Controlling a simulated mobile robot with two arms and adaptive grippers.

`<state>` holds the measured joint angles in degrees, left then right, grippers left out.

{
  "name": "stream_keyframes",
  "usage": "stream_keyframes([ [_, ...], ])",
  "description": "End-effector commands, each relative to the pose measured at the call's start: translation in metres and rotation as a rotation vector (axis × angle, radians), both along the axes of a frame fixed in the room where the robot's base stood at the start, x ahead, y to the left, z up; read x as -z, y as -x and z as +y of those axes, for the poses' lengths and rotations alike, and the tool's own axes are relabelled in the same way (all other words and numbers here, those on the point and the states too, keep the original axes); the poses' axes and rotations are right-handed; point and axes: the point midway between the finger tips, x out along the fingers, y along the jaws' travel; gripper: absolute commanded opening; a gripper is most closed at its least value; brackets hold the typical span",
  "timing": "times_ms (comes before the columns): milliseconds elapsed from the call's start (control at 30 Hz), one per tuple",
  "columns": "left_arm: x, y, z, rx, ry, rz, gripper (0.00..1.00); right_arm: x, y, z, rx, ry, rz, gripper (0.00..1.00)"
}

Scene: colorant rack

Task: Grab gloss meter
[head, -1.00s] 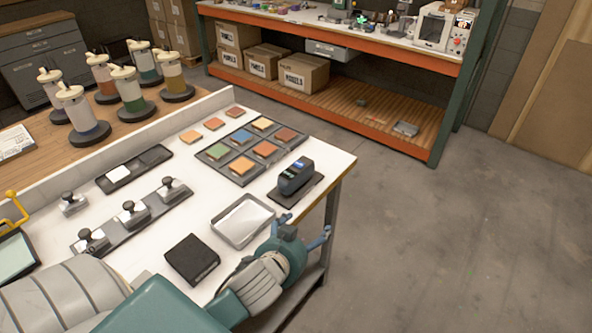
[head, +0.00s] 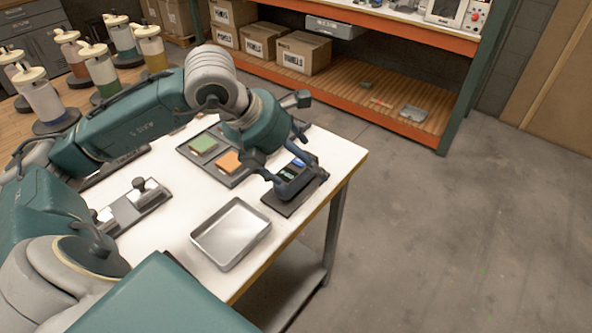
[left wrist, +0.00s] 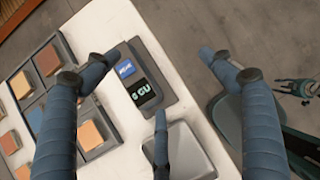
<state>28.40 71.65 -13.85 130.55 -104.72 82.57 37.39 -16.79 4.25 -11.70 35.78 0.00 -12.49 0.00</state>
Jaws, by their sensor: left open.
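The gloss meter (head: 297,167) is a small dark device with a blue label and a lit display. It sits on a dark pad near the table's right edge, partly hidden by my left gripper in the head view. My left gripper (head: 291,160) is open and empty, with its fingers around and just above the meter. In the left wrist view the meter (left wrist: 141,88) shows its "GU" screen between the spread fingers of the left gripper (left wrist: 158,56), nearer the left finger. Contact cannot be told.
A metal tray (head: 231,233) lies close to the meter's pad. A dark rack of colour tiles (head: 203,144) is on the other side, partly behind my arm. Pump bottles (head: 105,72) stand at the left. The floor right of the table is clear.

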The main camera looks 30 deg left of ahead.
Motion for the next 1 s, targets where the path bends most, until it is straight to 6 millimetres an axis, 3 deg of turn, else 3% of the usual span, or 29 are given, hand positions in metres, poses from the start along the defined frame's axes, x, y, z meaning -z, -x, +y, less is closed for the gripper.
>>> stream_keyframes([
  [33,-0.002,0.000,0.021,-0.038,-0.063,-0.003,0.82,0.003,0.001,-0.002,0.000,0.003,0.002,0.40],
  [100,-0.004,0.000,0.039,-0.075,-0.117,0.000,0.82,0.003,0.002,-0.004,0.001,0.005,0.004,0.40],
  [200,0.002,-0.003,0.049,-0.097,-0.146,0.005,0.82,0.001,0.005,-0.006,0.004,0.007,0.009,0.40],
  [467,0.035,-0.022,0.048,-0.097,-0.145,0.005,0.82,-0.006,0.017,-0.011,0.004,0.014,0.024,0.40],
  [667,0.047,-0.029,0.048,-0.096,-0.146,0.006,0.82,-0.013,0.014,-0.011,0.003,0.014,0.022,0.40],
  [833,0.069,-0.042,0.051,-0.095,-0.144,0.008,0.82,-0.028,0.010,-0.011,0.003,0.012,0.015,0.40],
  [1000,0.086,-0.051,0.050,-0.096,-0.145,0.004,0.82,-0.031,0.009,-0.009,0.002,0.011,0.013,0.40],
])
